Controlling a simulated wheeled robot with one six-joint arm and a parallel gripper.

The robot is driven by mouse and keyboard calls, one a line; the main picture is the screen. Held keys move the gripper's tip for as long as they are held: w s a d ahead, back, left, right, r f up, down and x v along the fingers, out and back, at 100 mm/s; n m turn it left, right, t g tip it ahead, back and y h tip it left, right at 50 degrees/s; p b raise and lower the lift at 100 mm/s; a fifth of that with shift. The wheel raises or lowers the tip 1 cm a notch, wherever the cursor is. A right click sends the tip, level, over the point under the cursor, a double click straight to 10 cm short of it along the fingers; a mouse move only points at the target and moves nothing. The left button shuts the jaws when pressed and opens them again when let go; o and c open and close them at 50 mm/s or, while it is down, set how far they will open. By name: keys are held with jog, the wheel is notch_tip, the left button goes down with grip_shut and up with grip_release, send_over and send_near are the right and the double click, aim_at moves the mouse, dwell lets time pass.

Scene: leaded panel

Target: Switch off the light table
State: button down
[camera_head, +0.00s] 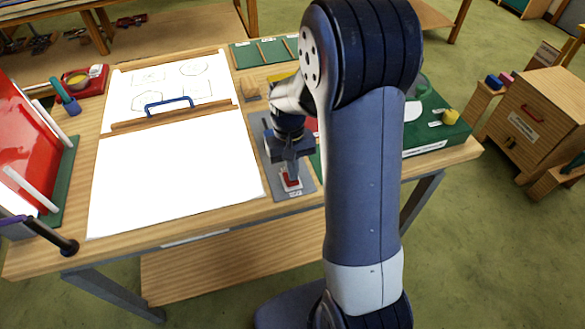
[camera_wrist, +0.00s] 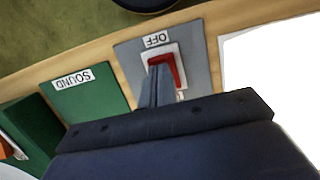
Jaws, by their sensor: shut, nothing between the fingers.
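The light table's panel (camera_head: 170,175) glows bright white in the head view. It also shows as a white area at the right of the wrist view (camera_wrist: 280,80). A red rocker switch (camera_wrist: 168,66) in a white frame sits on a grey plate (camera_wrist: 201,65), beside an upside-down "OFF" label (camera_wrist: 157,40). The switch shows small in the head view (camera_head: 291,182), right of the panel. My gripper (camera_wrist: 157,72) is shut and empty, pointing down with its tips at the red rocker. I cannot tell whether they touch it. The fingers and gripper body hide part of the switch and plate.
A green plate labelled "SOUND" (camera_wrist: 85,95) lies beside the grey plate. A wooden bar with a blue handle (camera_head: 169,106) crosses the panel below a sheet of drawings. A red board (camera_head: 30,150) stands at the left. My arm hides the table's right middle.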

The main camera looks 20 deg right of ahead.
jog(key=shift+f, duration=0.1)
jog(key=shift+s+f+t+b, duration=0.2)
jog(key=shift+f+t+b, duration=0.2)
jog(key=shift+b, duration=0.65)
jog(key=t+b, duration=0.1)
jog(key=s+b, duration=0.1)
jog(key=b, duration=0.1)
jog(key=shift+f+t, duration=0.3)
jog(key=shift+t, duration=0.1)
jog(key=shift+r+p, duration=0.2)
jog(key=shift+p, duration=0.2)
jog(key=shift+w, duration=0.1)
jog(key=shift+w+r, duration=0.1)
jog(key=shift+w, duration=0.55)
